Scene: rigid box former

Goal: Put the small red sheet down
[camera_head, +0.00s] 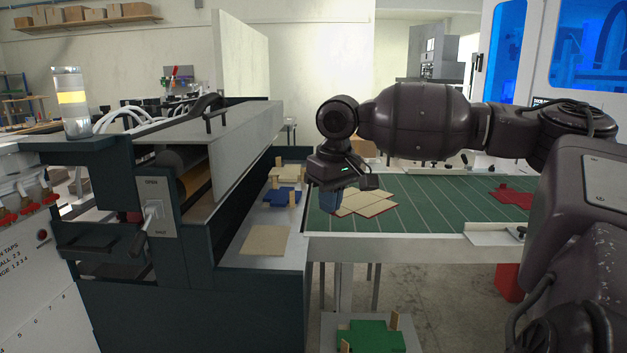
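A cross-shaped tan sheet with a red lower edge (365,203) lies flat at the left end of the green table (440,212), or just above it; I cannot tell which. My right gripper (330,203) points down at the left edge of this sheet. Its blue-grey fingertips overlap the sheet's left corner in the picture, and the view does not show whether they are shut on it. A red sheet (512,196) lies on the right side of the green table. My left gripper is not in view.
Left of the table, a grey ledge holds a tan sheet (265,240), a blue sheet (281,196) and a cream piece (287,173) between small wooden posts. A dark machine (190,260) stands at left. A green sheet (372,337) lies on a low stand below. The table's middle is clear.

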